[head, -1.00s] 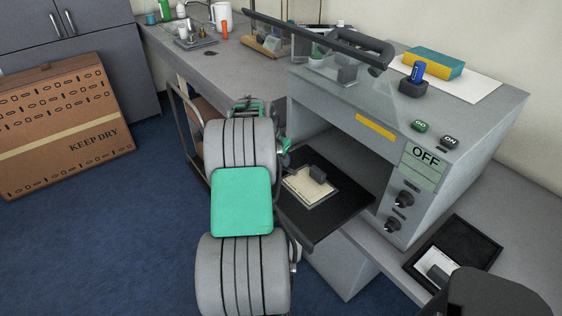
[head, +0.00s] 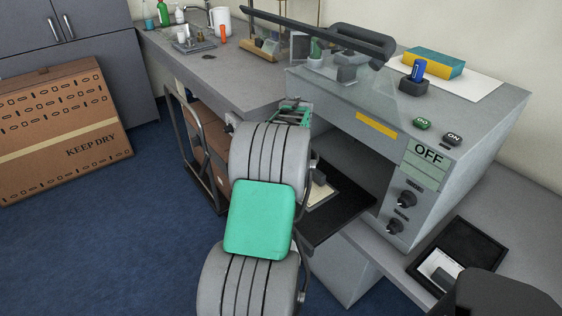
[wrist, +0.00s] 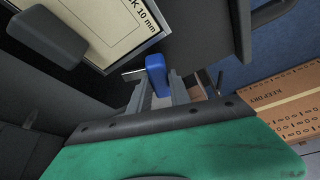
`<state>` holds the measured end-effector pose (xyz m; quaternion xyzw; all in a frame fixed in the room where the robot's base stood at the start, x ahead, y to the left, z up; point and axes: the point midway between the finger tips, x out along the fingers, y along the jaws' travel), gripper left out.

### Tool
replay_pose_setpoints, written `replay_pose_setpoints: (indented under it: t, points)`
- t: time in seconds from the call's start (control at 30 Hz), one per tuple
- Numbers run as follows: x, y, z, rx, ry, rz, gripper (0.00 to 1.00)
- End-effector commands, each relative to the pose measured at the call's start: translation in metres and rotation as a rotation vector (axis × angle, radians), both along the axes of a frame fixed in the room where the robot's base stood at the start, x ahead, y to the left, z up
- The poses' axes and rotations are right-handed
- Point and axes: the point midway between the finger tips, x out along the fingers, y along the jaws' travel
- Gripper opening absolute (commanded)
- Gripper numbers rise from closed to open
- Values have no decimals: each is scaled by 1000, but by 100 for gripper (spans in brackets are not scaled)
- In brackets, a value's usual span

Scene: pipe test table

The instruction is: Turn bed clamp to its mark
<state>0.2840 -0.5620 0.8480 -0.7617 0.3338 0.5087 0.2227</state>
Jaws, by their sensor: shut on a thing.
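In the wrist view my gripper (wrist: 160,92) has its two grey fingers closed on a small upright blue piece, which I take to be the bed clamp (wrist: 156,72). It sits beside the edge of the dark bed (wrist: 205,30), next to a short metal bar. In the head view the dark bed (head: 345,218) sticks out of the grey machine, and my arm hides the clamp and the fingertips. I cannot make out the clamp's mark in either view.
A printed card (wrist: 120,22) and a grey block (wrist: 48,35) lie on the bed. The grey machine (head: 345,105) shows OFF on its panel, with two dark knobs below. A cardboard box (head: 65,135) stands on the blue floor at left.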

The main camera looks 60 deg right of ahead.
Motion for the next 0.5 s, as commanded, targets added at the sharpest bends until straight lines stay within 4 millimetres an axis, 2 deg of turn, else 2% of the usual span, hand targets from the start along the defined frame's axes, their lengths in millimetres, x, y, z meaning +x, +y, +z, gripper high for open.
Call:
replay_pose_setpoints:
  t: [0.3,0.5]
  points:
    - [-3,-1,0,3,2,233,0]
    - [-3,-2,-1,4,2,321,0]
